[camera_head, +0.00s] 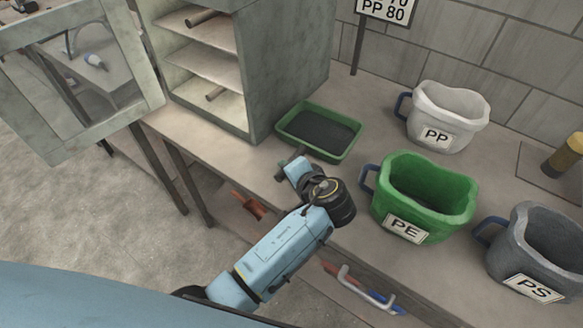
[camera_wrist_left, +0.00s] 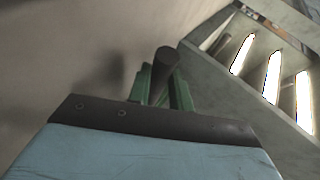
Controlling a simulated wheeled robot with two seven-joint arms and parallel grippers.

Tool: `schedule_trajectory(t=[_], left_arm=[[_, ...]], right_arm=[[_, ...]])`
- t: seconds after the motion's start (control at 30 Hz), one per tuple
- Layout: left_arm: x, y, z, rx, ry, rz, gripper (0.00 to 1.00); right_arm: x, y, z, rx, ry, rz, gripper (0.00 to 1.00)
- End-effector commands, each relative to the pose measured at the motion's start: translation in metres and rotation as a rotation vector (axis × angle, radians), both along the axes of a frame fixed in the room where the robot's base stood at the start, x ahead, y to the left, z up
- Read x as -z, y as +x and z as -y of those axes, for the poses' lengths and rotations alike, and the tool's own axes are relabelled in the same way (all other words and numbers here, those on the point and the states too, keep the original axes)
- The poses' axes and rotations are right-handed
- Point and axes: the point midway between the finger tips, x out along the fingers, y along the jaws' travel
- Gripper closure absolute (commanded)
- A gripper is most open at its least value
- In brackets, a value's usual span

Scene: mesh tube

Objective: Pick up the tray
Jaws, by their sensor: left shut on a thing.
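The green tray (camera_head: 351,147) with a dark inside lies level on the bench, just right of the open cabinet. My right gripper is not in view.
The grey cabinet (camera_head: 285,60) with shelves stands close left of the tray, its windowed door (camera_head: 143,60) open. A white PP bucket (camera_head: 455,101), green PE bucket (camera_head: 432,205) and grey PS bucket (camera_head: 540,240) stand to the right. A sign (camera_head: 386,12) stands behind.

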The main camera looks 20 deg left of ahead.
Motion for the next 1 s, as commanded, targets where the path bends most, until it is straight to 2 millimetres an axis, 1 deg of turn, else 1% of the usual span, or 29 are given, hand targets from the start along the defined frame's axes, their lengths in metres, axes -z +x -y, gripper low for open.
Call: schedule_trajectory(t=[0.03, 0.17, 0.6, 0.8, 1.0], left_arm=[[-0.006, 0.001, 0.000, -0.001, -0.002, 0.006, 1.00], [-0.018, 0.001, 0.000, 0.000, -0.003, 0.007, 1.00], [-0.064, 0.001, 0.000, -0.001, -0.002, 0.007, 1.00], [-0.080, 0.001, 0.000, -0.001, -0.001, 0.008, 1.00], [-0.089, 0.001, 0.000, -0.001, 0.000, 0.006, 1.00]], right_arm=[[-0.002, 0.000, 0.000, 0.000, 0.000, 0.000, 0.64], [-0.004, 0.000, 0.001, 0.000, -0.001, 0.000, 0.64], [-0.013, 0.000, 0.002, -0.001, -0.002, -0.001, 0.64], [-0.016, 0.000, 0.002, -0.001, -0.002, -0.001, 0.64], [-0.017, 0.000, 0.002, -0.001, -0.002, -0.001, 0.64]])
